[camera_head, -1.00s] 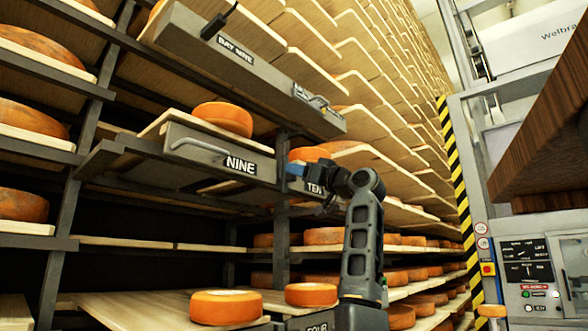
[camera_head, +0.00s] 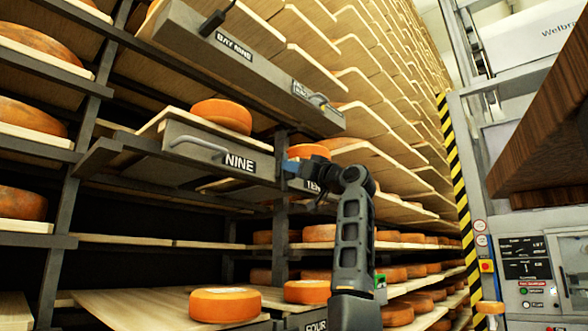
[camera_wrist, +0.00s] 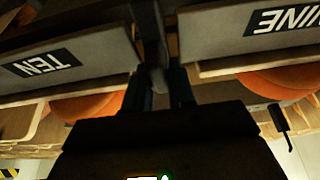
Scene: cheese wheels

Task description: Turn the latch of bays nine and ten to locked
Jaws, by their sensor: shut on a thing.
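The bay nine front (camera_head: 220,152), a grey panel with a curved handle and a NINE label, is left of my gripper (camera_head: 289,169) in the head view. The bay ten front (camera_head: 312,187) is partly behind my gripper and arm. In the wrist view both labels appear upside down, TEN (camera_wrist: 42,63) on the left and NINE (camera_wrist: 285,20) on the right. My gripper (camera_wrist: 161,88) is shut on a grey lever (camera_wrist: 159,78), seemingly the latch, in front of the dark post between the two bays. The lever's full shape and its locked marking are hidden or too dark to read.
Orange cheese wheels (camera_head: 222,116) lie on boards behind the bay fronts. A grey beam (camera_head: 265,72) with a BAY NINE label and a black lever (camera_head: 215,20) hangs above. More shelves surround my arm. A control cabinet (camera_head: 528,272) stands at the right.

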